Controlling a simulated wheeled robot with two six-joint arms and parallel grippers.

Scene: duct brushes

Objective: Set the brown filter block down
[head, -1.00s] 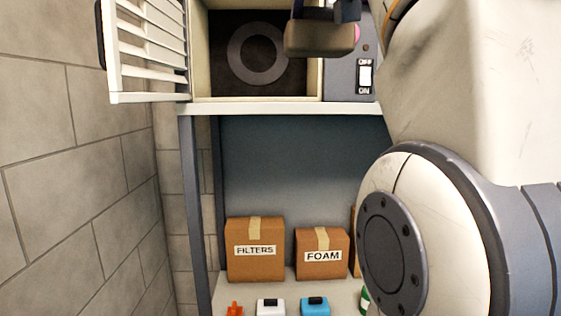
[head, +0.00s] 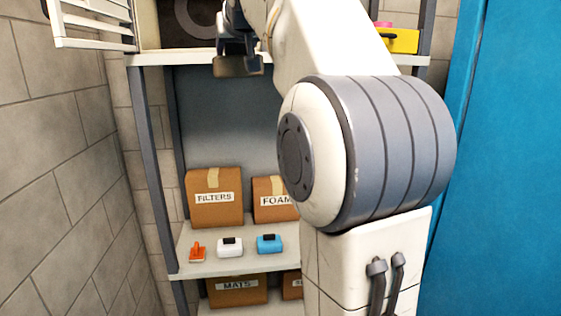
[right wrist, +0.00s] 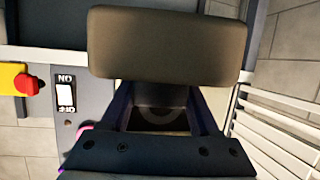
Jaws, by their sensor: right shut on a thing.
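The brown filter block (head: 238,66) is a flat, rounded brown slab in my right gripper (head: 237,42). In the head view it hangs in the air in front of the upper shelf's edge, overlapping the dark space below that shelf. In the right wrist view the block (right wrist: 168,47) spans the top middle, across the fingertips (right wrist: 160,88). The gripper is shut on it. My right arm hides much of the shelf's right side. My left gripper is not in view.
A filter housing (head: 185,22) with an open louvred door (head: 95,25) stands on the upper shelf (head: 160,58). The lower shelf (head: 220,264) holds boxes (head: 214,205) and small orange (head: 197,252), white (head: 230,248) and blue (head: 269,244) items. Its front strip looks clear.

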